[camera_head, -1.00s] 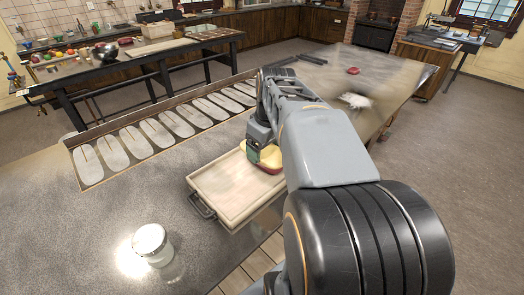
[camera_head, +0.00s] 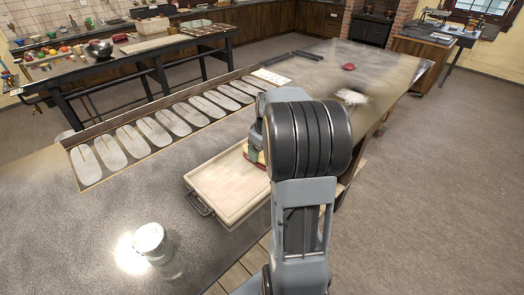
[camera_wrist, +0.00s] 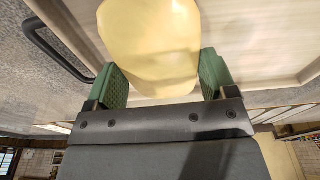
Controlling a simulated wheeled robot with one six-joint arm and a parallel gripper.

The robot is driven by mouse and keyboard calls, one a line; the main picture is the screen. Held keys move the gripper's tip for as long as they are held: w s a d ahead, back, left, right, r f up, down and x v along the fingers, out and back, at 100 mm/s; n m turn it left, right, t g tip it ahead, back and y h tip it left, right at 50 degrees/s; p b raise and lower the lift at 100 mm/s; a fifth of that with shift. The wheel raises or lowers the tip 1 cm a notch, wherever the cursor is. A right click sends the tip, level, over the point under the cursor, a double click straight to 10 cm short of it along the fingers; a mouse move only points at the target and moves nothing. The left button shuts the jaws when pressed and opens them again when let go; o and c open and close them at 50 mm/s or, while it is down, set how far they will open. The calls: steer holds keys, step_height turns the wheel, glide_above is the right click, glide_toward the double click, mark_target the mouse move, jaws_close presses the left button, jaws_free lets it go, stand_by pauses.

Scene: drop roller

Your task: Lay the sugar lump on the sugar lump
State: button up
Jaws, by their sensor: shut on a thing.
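In the wrist view a smooth, rounded, pale yellow lump (camera_wrist: 150,40), which I take to be a sugar lump, sits between the two green fingers of my gripper (camera_wrist: 163,78). The fingers touch its sides. I cannot make out a second sugar lump, nor whether the held one touches the tray.
The tray has a dark handle (camera_head: 199,204) at its left. A glass jar with a white lid (camera_head: 150,238) stands at the front left. A row of pale oval slots (camera_head: 155,130) runs behind the tray. A red object (camera_head: 349,67) and a blurred white one (camera_head: 352,97) lie farther right.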

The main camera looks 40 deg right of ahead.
steer(key=shift+f, duration=0.35)
steer(key=shift+f, duration=0.2)
steer(key=o, duration=1)
steer(key=shift+c, duration=0.2)
step_height(320, 180, up, 11)
steer(key=s, duration=0.2)
steer(key=s+a+f, duration=0.1)
steer(key=s+a, duration=0.2)
steer(key=a, duration=0.4)
steer(key=s+a+f+m+t, duration=0.1)
steer(key=s+a+f, duration=0.1)
steer(key=s+a, duration=0.2)
steer(key=s+a+f+m+t, duration=0.1)
steer(key=s+a+f, duration=0.1)
steer(key=a, duration=0.8)
steer(key=shift+s, duration=0.8)
steer(key=shift+s+a+f, duration=0.1)
steer(key=shift+s+f, duration=0.15)
steer(key=shift+f, duration=0.05)
